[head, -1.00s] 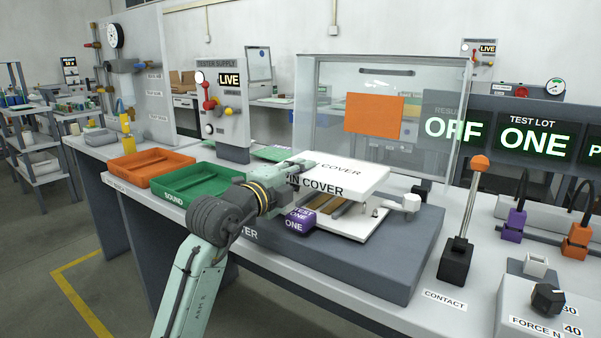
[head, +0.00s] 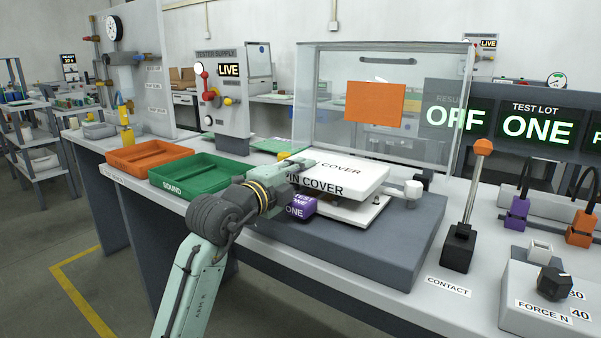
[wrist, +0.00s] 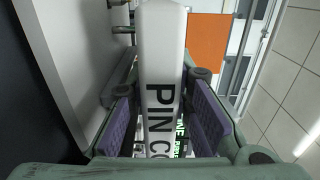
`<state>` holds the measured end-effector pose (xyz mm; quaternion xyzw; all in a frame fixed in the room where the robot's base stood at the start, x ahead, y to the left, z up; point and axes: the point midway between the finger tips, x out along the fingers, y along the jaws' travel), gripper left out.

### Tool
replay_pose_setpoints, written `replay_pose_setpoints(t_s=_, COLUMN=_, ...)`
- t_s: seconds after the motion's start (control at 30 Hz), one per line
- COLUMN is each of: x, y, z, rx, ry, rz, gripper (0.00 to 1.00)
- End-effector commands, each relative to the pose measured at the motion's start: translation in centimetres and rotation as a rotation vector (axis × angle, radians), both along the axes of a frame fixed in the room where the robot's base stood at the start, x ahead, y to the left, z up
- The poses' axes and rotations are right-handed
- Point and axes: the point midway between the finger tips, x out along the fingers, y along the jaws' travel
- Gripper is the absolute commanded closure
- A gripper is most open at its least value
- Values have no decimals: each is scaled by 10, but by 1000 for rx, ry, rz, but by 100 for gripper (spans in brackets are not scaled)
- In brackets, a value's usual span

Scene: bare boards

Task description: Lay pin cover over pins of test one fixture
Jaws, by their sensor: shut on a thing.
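The pin cover (head: 345,178) is a thick white slab marked PIN COVER. In the head view it sits level over the test one fixture (head: 353,211), and the pins are hidden beneath it. A narrow gap shows between the cover and the white fixture plate at the front right. I cannot tell whether the cover rests on the fixture. My gripper (wrist: 165,115) is shut on the cover, with purple pads on both sides of its edge; the cover also shows in the wrist view (wrist: 160,50). The purple TEST ONE block (head: 300,207) is just below my gripper.
A clear raised guard (head: 330,110) with an orange panel stands behind the fixture. The contact lever (head: 468,210) stands to the right. Green SOUND (head: 200,180) and orange (head: 150,158) trays lie to the left. The tester supply (head: 222,95) shows LIVE.

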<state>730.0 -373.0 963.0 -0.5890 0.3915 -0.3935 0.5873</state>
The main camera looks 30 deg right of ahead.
Motion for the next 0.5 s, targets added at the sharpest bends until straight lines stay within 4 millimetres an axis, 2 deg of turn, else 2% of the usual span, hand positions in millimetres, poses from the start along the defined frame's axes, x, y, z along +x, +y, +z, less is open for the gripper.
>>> replay_pose_setpoints(t_s=0.5, x=0, y=-1, z=-14, rx=4, ry=4, rz=-1, gripper=100)
